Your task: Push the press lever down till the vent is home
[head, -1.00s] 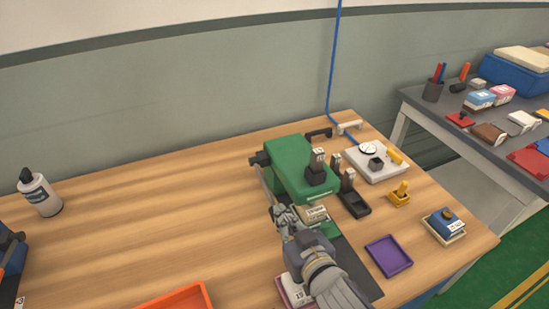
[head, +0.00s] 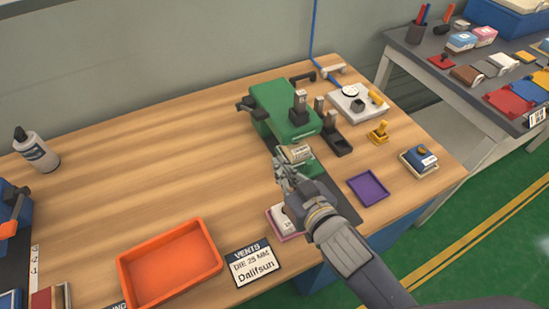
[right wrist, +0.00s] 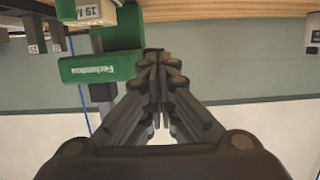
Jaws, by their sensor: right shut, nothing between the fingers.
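The green press (head: 283,108) stands near the back of the wooden bench. A black knobbed part (head: 246,104) sticks out at its left, and a black bar handle (head: 302,77) shows behind it; I cannot tell which is the lever. A small tan labelled block (head: 300,153) is at the press's front; I cannot tell whether the vent is there. My right gripper (head: 281,168) is shut and empty, just in front of the press and beside that block. In the right wrist view, the shut fingertips (right wrist: 157,58) show close to the green press body (right wrist: 98,68). My left gripper is not in view.
A purple tray (head: 368,189), black holder (head: 339,144) and yellow piece (head: 379,132) are right of the press. The bench's left middle is clear.

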